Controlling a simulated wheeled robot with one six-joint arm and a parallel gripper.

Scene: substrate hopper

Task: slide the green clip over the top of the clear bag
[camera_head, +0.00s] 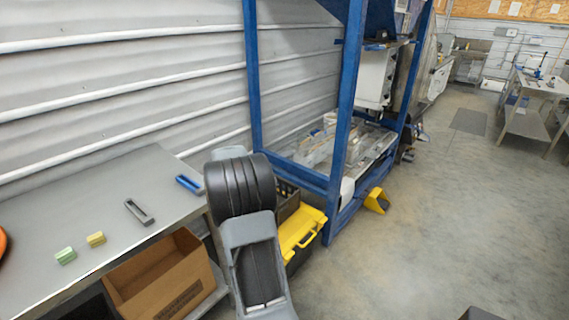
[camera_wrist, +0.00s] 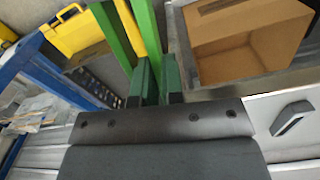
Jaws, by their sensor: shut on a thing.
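The green clip (camera_wrist: 118,38) shows in the wrist view as two long bright green bars reaching away from my gripper (camera_wrist: 155,80). My gripper's dark green fingers are shut on it, and its far end is cut off by the picture's top edge. In the head view my own arm hides the gripper and the clip. Clear, crumpled plastic (camera_head: 318,150) lies low inside the blue frame; it also shows at the left of the wrist view (camera_wrist: 38,108). I cannot tell which part is the clear bag or its top.
A grey table (camera_head: 95,215) at left bears a blue clip (camera_head: 189,184), a grey clip (camera_head: 139,212), and yellow (camera_head: 96,239) and green (camera_head: 66,256) blocks. An open cardboard box (camera_head: 160,278) sits below. A yellow-lidded crate (camera_head: 301,232) stands beside the blue frame (camera_head: 340,130).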

